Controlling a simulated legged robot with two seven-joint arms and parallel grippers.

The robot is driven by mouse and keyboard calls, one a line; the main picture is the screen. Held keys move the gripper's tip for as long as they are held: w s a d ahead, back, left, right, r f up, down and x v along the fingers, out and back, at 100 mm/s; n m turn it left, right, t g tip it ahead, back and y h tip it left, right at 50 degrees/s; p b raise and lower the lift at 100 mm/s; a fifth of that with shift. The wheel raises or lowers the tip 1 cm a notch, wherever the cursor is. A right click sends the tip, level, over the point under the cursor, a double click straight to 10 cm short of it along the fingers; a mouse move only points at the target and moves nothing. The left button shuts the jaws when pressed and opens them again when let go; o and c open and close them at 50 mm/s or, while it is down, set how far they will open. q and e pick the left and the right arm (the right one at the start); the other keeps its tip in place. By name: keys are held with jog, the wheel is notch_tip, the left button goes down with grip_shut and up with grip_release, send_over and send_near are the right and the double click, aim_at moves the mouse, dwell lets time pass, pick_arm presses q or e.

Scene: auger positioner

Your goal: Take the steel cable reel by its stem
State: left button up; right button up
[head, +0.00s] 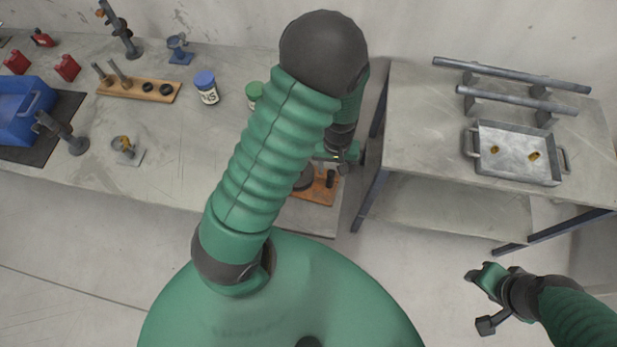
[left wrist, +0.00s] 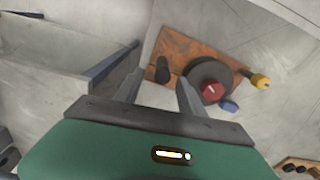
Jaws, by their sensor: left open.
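My left gripper (head: 338,156) hangs over the right end of the long table. It is open, and its two fingers (left wrist: 160,80) show in the left wrist view. Below it lies an orange-brown wooden board (left wrist: 192,48). On the board a dark grey round disc (left wrist: 207,72), probably the steel cable reel, has a red knob (left wrist: 212,91) in front of it. A short black post (left wrist: 162,70) appears between the fingertips; I cannot tell its depth. In the head view my arm partly hides the board (head: 318,194). My right gripper (head: 490,292) is over the floor at lower right, its jaws unclear.
A yellow-topped piece (left wrist: 260,80) and a blue piece (left wrist: 229,105) are beside the disc. A second table (head: 420,135) at right holds a metal tray (head: 515,178) and bars. A blue-lidded jar (head: 206,90) and a peg board (head: 140,90) stand left of my arm.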

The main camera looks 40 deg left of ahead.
aim_at(331, 179)
pick_arm(q)
jog(key=f, duration=0.3)
jog(key=s+f+p, duration=0.1)
jog(key=f, duration=0.1)
jog(key=shift+w+d+f, duration=0.1)
jog(key=shift+w+f, duration=0.05)
jog(key=shift+f, duration=0.15)
jog(key=shift+r, duration=0.1)
grip_shut()
dwell(0.9)
